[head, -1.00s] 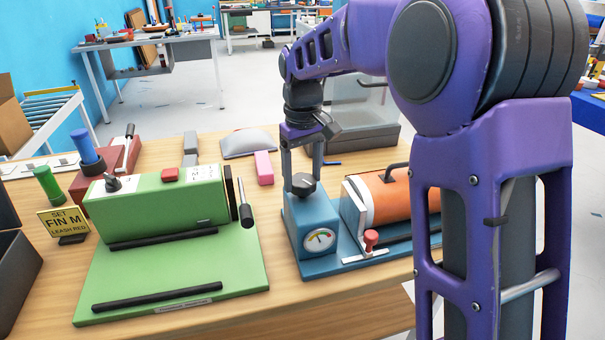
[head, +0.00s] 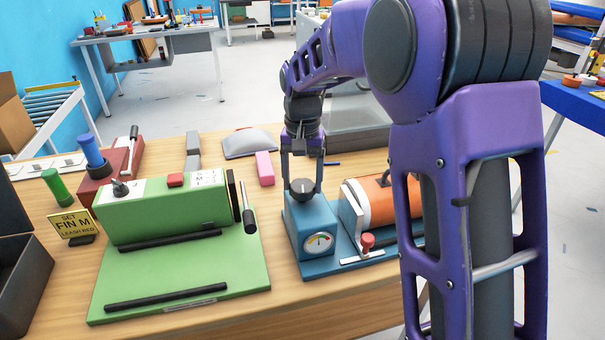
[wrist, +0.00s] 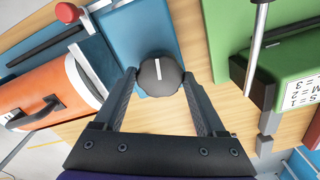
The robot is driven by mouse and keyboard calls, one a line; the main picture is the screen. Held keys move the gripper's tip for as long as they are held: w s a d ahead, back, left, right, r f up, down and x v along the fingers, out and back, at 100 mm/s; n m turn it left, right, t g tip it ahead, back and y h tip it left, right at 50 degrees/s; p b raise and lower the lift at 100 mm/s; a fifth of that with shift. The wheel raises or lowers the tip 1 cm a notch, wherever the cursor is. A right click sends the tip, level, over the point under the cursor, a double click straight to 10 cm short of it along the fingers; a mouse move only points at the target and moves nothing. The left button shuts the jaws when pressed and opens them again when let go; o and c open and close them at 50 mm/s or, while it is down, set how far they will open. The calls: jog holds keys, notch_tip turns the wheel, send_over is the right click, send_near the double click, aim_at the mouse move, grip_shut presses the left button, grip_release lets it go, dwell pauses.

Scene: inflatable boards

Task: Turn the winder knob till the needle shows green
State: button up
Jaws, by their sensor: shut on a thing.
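The dark winder knob (head: 302,186) sits on top of a blue box (head: 312,216). My gripper (head: 302,190) points down over it, with one finger on each side, shut on the knob. In the wrist view the knob (wrist: 160,77) shows a white line mark between the fingertips of my gripper (wrist: 160,80). On the box front is a round white gauge (head: 319,243) with coloured marks and a thin needle. The needle lies around the yellow part, but it is too small to tell exactly.
An orange cylinder (head: 368,203) and a red-topped lever (head: 367,241) share the blue base, to the right of the box. A green machine (head: 165,215) with a black-handled lever stands close on the left. A yellow sign (head: 74,225) stands farther left.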

aim_at(303, 185)
jog(key=m+p, duration=0.2)
jog(key=m, duration=0.4)
jog(key=shift+r, duration=0.1)
jog(key=shift+m, duration=0.3)
dwell(0.3)
jog(key=o, duration=1.3)
notch_tip(303, 185, up, 17)
jog(key=p, duration=0.2)
jog(key=shift+r+p, duration=0.2)
jog(key=shift+p, duration=0.1)
